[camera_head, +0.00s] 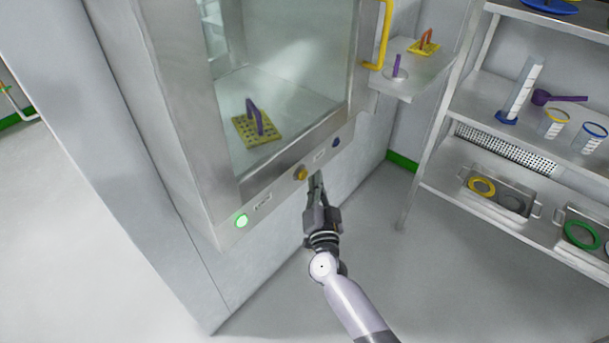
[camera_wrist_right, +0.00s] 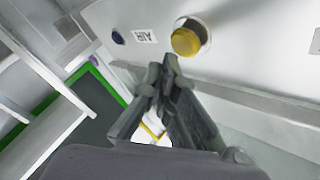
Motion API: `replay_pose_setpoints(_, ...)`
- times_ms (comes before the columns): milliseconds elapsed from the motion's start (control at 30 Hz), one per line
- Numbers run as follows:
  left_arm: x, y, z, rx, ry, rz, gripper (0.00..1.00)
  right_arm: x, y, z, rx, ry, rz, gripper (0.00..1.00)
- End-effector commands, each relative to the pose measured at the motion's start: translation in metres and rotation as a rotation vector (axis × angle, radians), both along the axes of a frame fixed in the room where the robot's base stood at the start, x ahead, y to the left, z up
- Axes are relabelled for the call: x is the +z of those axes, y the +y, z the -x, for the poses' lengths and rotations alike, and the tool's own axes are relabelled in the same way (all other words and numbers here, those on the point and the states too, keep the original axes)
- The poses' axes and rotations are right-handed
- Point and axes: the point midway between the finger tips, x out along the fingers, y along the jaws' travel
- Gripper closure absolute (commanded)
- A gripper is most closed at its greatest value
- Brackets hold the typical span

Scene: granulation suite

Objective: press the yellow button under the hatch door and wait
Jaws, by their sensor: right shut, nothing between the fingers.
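The hatch door (camera_head: 300,60) is a glass panel in a metal frame with a yellow handle (camera_head: 384,35), and it looks shut. On the panel strip below it sits the yellow button (camera_head: 300,174), between a lit green button (camera_head: 241,221) and a dark blue button (camera_head: 336,142). In the right wrist view the yellow button (camera_wrist_right: 186,41) stands out from a round collar. My right gripper (camera_head: 316,178) is shut and empty, its tips just right of the yellow button. In the wrist view its fingertips (camera_wrist_right: 168,68) are just below the button; contact cannot be told. My left gripper is not in view.
Behind the glass lies a yellow perforated plate (camera_head: 257,139) with a purple handle. A side shelf (camera_head: 410,83) juts out right of the hatch. A metal rack (camera_head: 470,185) with cylinders, beakers and trays stands at the right. The floor between is clear.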

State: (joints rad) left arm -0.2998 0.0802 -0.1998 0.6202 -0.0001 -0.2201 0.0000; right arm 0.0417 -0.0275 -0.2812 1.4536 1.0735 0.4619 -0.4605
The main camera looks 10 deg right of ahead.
Motion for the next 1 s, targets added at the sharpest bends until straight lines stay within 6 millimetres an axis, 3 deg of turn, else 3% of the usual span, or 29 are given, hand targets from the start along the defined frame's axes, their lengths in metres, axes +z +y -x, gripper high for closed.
replay_pose_setpoints(1000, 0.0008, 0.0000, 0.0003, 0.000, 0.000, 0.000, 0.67, 0.0002, 0.0053, -0.0068, 0.000, 0.000, 0.000, 1.00)
